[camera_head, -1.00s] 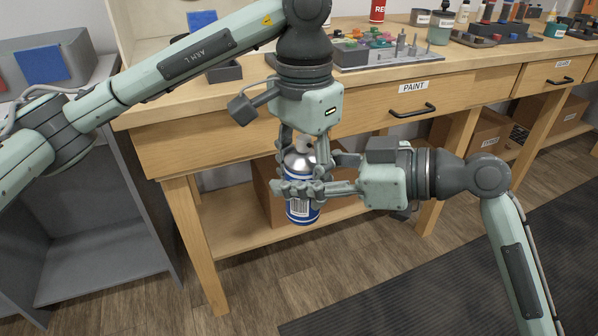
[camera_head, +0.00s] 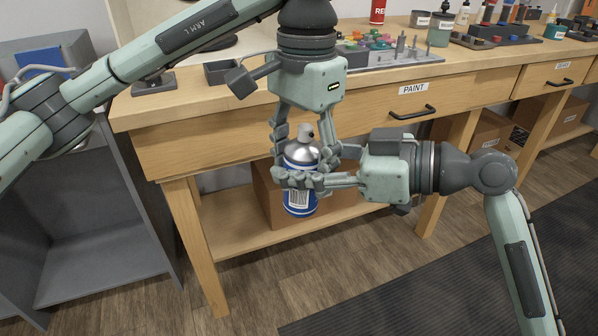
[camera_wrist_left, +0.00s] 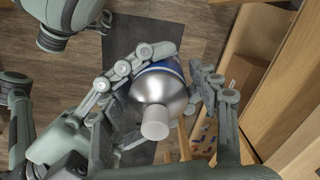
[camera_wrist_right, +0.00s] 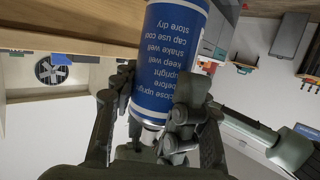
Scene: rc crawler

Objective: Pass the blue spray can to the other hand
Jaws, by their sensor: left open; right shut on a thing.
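The blue spray can (camera_head: 299,203) is upright in front of the workbench, with a silver shoulder and a grey nozzle cap on top. My right gripper (camera_head: 301,181) comes in from the right and is shut around the can's body. In the right wrist view the can's printed blue label (camera_wrist_right: 170,60) stands between its fingers. My left gripper (camera_head: 303,140) points down from above, its open fingers on either side of the can's top. In the left wrist view the silver shoulder and cap (camera_wrist_left: 157,105) show between these spread fingers; contact cannot be told.
The wooden workbench (camera_head: 230,142) with a PAINT drawer stands just behind the can. Its top holds a grey tray of coloured parts (camera_head: 390,58), bottles and a red can (camera_head: 377,10). A cardboard box (camera_head: 262,190) sits on the lower shelf. A grey cabinet (camera_head: 100,240) is at the left.

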